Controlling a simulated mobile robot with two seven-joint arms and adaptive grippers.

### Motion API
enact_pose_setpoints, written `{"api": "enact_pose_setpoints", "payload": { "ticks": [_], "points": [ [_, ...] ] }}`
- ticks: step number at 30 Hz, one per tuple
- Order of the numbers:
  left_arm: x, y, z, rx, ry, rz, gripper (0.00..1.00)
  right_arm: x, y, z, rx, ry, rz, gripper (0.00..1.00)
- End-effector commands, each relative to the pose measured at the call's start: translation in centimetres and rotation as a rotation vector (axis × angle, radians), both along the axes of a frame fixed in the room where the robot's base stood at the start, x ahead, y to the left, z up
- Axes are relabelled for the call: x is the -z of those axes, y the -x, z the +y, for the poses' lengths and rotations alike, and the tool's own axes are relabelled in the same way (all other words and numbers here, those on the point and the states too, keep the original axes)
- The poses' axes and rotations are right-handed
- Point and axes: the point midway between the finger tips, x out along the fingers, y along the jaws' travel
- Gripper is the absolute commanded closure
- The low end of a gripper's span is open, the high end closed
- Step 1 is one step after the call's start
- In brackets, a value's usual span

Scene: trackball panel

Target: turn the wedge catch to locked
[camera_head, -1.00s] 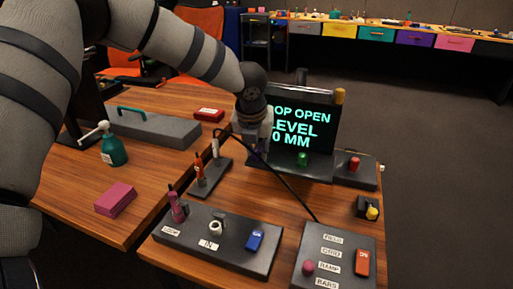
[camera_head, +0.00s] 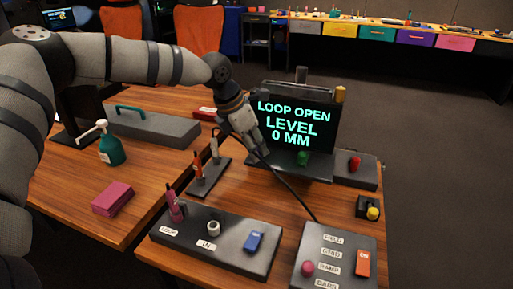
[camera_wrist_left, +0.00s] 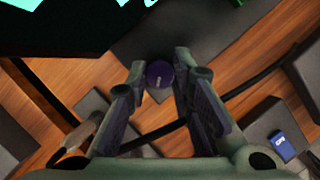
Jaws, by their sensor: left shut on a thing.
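My left gripper (camera_head: 258,148) is at the lower left corner of the display (camera_head: 297,125), which reads LOOP OPEN, LEVEL 0 MM. In the left wrist view its fingers (camera_wrist_left: 160,80) are close around a round dark purple-blue piece (camera_wrist_left: 160,73) with a small pale mark. The jaws are shut on it. In the head view the gripper hides this piece. No part can be surely told as the wedge catch, and no locked mark is readable. My right gripper is not in view.
A front panel (camera_head: 193,243) carries a pink lever (camera_head: 176,208), a white ring and a blue switch (camera_head: 254,241). A labelled panel (camera_head: 340,265) stands to its right. A black cable (camera_head: 290,190) runs below the display. A spray bottle (camera_head: 111,148) and pink block (camera_head: 112,198) stand left.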

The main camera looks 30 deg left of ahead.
Motion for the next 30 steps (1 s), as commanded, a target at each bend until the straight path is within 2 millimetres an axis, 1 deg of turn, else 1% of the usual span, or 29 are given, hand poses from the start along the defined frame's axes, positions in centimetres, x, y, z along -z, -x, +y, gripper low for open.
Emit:
{"api": "enact_pose_setpoints", "payload": {
  "ticks": [1,2,15,21,30],
  "points": [
    [0.5,-0.1,0.1,0.036,0.003,0.005,1.0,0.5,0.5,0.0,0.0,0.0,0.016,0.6],
    [0.6,-0.1,0.1,0.066,0.002,0.005,1.0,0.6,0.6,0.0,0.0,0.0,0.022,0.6],
    [0.5,-0.2,0.2,0.447,0.001,0.003,1.0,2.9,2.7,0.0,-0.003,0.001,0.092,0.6],
    [0.3,-0.3,0.2,0.567,0.001,0.002,1.0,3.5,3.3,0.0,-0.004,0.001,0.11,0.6],
    [0.2,-0.3,0.2,0.662,-0.001,0.001,1.0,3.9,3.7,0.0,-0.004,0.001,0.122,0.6]
  ]
}}
